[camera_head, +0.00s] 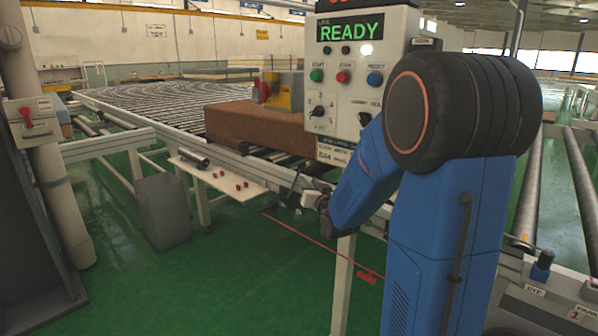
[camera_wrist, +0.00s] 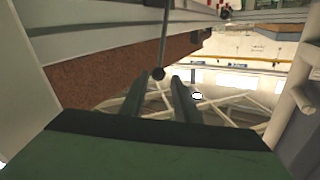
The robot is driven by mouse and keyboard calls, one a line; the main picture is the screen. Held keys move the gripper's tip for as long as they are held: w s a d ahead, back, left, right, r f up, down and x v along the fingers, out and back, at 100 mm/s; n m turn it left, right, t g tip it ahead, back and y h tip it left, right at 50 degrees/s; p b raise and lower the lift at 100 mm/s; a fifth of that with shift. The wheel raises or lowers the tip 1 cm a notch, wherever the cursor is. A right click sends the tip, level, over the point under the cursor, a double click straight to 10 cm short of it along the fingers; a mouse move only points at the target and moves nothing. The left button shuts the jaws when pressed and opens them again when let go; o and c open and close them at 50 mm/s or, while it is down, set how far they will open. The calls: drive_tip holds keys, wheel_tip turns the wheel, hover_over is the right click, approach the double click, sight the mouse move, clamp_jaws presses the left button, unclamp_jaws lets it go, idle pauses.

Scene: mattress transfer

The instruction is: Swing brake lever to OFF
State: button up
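A thin lever rod with a round black knob (camera_wrist: 158,73) shows in the wrist view. Its knob appears between the tips of my gripper's two dark fingers (camera_wrist: 162,82). The fingers stand apart with a gap between them, and I see nothing clamped. I cannot tell whether the knob is inside the gap or just beyond it. In the head view my gripper is small and partly hidden by my blue arm, near the conveyor's front edge. No OFF mark for this lever is readable.
A control panel (camera_head: 345,110) reading READY stands close behind my arm. A brown block (camera_head: 240,125) lies on the roller conveyor (camera_head: 150,100). A white shelf (camera_head: 222,178) with small red pieces hangs below. A red-handled switch box (camera_head: 38,122) is at left. The green floor is open.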

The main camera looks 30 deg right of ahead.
sight(300, 170)
drive_tip(key=w, duration=0.4)
drive_tip(key=w+d, duration=0.1)
drive_tip(key=w, duration=0.3)
drive_tip(key=w+d, duration=0.1)
drive_tip(key=w, duration=0.3)
drive_tip(key=shift+d, duration=0.25)
clamp_jaws()
drive_tip(key=shift+r, duration=0.1)
